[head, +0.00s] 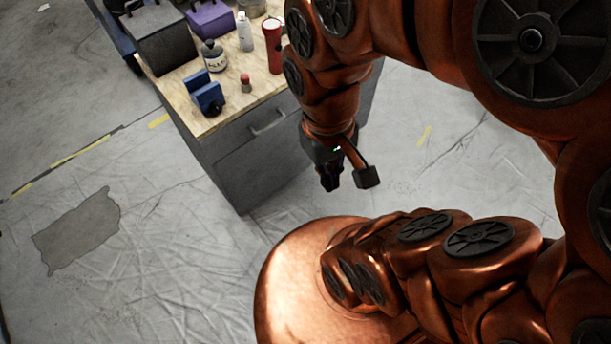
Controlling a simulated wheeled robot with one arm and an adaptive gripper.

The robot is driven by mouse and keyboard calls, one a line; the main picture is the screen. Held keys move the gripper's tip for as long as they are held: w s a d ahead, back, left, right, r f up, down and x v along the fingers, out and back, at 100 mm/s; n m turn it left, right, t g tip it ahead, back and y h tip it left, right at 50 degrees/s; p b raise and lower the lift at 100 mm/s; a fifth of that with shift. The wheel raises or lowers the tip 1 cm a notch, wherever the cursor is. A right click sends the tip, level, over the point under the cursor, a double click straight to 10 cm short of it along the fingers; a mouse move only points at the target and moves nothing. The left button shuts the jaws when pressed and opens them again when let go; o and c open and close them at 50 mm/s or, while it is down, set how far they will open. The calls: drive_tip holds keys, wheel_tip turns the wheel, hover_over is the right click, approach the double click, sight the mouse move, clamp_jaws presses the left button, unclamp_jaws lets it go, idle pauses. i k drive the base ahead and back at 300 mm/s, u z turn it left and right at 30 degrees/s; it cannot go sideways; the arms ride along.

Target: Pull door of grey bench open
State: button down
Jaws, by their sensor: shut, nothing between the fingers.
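The grey bench (235,172) stands at the upper middle of the head view, with a light wooden top (222,112). Its front face turns toward my arm and carries a pale bar handle (268,124) near the top. The front looks closed. My arm covers the right part of the bench. My gripper (331,186) points down, in the picture to the right of and below the handle and apart from it. Its fingers are shut and empty. How far it is from the bench front is hard to tell.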

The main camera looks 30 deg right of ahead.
sight(248, 174)
drive_tip(key=u, duration=0.25)
drive_tip(key=i, duration=0.5)
drive_tip(key=z, duration=2.5)
drive_tip(key=k, duration=0.8)
drive_tip(key=u, duration=1.55)
